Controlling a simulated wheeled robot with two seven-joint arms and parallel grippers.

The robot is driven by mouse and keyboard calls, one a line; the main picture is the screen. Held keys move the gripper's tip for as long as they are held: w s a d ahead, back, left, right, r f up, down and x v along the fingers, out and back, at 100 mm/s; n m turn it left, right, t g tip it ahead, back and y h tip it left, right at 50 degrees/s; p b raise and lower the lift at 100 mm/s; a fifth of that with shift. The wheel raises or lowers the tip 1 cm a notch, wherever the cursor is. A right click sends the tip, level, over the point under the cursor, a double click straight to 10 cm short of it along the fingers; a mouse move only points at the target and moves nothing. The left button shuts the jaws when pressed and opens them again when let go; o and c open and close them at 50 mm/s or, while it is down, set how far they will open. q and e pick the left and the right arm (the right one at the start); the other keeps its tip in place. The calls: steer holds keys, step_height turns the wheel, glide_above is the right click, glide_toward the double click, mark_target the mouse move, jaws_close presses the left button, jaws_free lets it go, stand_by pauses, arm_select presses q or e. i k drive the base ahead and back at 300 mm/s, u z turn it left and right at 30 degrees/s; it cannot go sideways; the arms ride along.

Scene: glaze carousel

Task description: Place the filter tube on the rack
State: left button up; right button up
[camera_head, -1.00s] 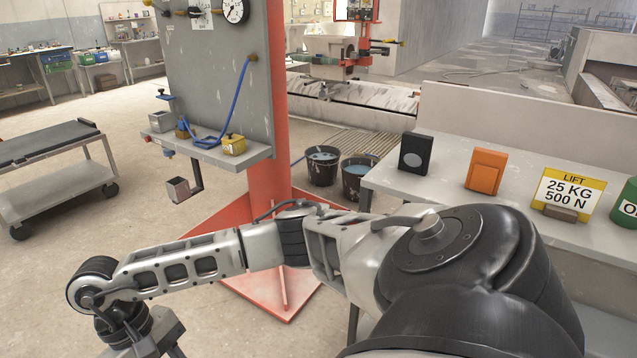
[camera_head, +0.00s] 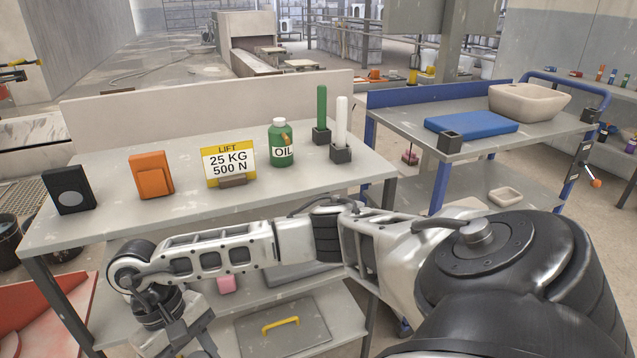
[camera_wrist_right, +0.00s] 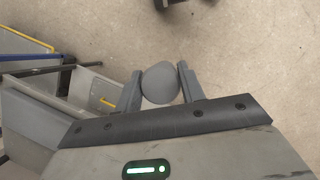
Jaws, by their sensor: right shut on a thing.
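My right gripper (camera_wrist_right: 157,80) is shut on a grey round-ended thing (camera_wrist_right: 160,84), seen nearly end-on in the wrist view with bare floor behind it. It may be the filter tube, but its length is hidden. In the head view my right arm reaches across to the lower left, and the gripper's tip is cut off by the bottom edge. A green tube (camera_head: 322,110) and a white tube (camera_head: 341,122) stand upright in dark square holders on the grey table (camera_head: 330,188). I cannot tell which thing is the rack. My left gripper is out of view.
A blue-framed cart (camera_head: 545,131) at right carries a blue slab (camera_head: 471,122) and a basin (camera_head: 529,103). My arm crosses the table's front.

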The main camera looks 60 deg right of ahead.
mark_target(260, 169)
steer(key=z, duration=1.2)
steer(key=i, duration=0.35)
